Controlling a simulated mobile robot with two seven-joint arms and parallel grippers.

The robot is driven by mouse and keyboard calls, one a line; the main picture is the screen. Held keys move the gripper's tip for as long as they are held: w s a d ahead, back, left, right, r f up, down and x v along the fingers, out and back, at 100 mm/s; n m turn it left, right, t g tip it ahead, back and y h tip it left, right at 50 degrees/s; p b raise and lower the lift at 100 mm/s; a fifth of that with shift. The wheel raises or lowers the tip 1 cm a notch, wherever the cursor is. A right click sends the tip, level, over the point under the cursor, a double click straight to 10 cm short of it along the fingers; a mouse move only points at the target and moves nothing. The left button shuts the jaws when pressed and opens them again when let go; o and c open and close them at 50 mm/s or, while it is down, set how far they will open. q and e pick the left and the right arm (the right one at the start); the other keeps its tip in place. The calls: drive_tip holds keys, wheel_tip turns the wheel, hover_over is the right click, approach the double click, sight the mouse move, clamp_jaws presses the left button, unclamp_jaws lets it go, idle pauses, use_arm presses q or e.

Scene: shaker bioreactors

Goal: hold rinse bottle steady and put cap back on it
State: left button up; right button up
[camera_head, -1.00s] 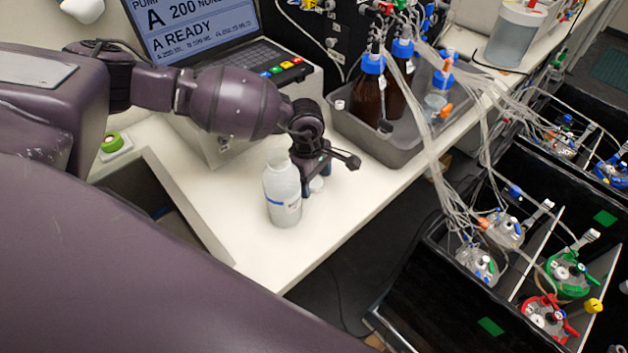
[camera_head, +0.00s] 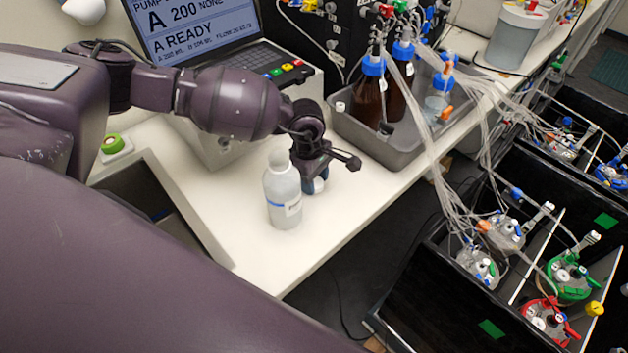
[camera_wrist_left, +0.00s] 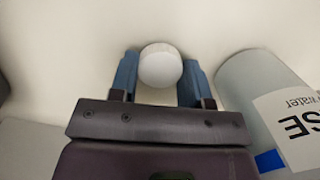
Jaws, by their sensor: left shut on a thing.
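The rinse bottle (camera_head: 284,196), pale and translucent with a blue stripe and a label, stands upright and uncapped on the white bench. It also shows at the right of the left wrist view (camera_wrist_left: 262,95). My left gripper (camera_head: 313,186) points down just right of the bottle, apart from it. It is shut on the white round cap (camera_wrist_left: 160,65), which sits between the blue fingers in the left wrist view. In the head view the cap (camera_head: 319,186) is partly hidden, low at the bench top. My right gripper is not in view.
A grey tray (camera_head: 403,150) with brown bottles stands behind, right of my left gripper. A pump with a screen (camera_head: 199,22) stands behind my left arm. The bench (camera_head: 335,222) is clear around the bottle; its front edge is close. Tubes run right to the bioreactors.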

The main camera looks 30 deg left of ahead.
use_arm(q)
wheel_tip(320, 180, up, 20)
drive_tip(key=b, duration=0.1)
drive_tip(key=shift+f, duration=0.2)
